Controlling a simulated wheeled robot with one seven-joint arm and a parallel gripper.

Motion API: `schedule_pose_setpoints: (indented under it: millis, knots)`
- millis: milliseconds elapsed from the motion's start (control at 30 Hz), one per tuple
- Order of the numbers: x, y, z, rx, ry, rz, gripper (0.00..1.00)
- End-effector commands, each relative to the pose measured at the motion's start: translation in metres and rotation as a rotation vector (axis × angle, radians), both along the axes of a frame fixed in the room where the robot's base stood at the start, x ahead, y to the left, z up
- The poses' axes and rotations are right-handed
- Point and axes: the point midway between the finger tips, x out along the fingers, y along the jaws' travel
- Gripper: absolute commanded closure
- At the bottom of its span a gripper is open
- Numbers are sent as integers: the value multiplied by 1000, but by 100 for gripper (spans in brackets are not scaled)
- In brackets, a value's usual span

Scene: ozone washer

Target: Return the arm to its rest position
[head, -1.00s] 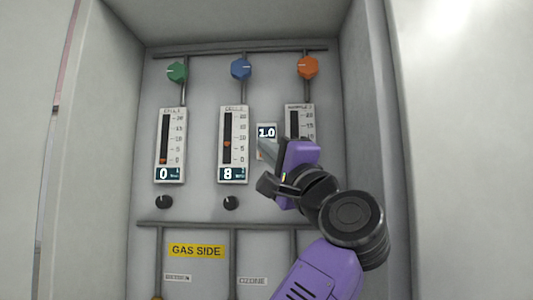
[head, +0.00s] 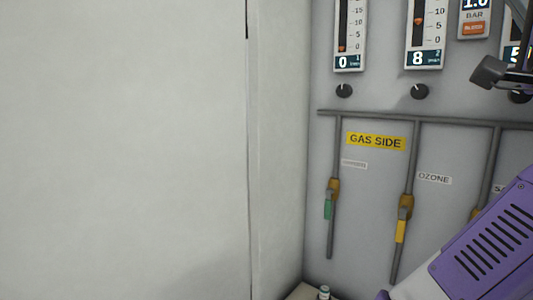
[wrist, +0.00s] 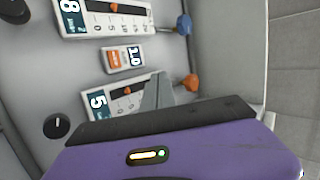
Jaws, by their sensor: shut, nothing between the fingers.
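My gripper (wrist: 158,88) shows in the wrist view as grey fingers above a purple body with a lit indicator. The fingers are shut with nothing between them. They stand in front of the third flow meter (wrist: 100,103), which reads 5, and hide part of it; I cannot tell the gap. In the head view my purple arm link fills the lower right corner. A dark part of my arm's end shows at the right edge, in front of the panel, and the fingers there are mostly cut off.
The gas panel holds flow meters reading 0 (head: 349,35) and 8 (head: 425,35), a pressure display (head: 475,18), black knobs (head: 420,91) and pipes with a green-handled valve (head: 328,206) and a yellow-handled valve (head: 401,230). A blank white wall (head: 120,150) fills the left.

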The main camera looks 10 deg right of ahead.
Motion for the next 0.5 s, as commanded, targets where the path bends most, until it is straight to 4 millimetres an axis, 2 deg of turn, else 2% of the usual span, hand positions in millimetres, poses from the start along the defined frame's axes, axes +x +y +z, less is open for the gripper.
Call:
schedule_pose_setpoints:
  millis: [267, 500]
  knots:
    - [7, 27, -59, -199, 61, -204, 100]
    - [12, 60, -135, -408, 138, -339, 100]
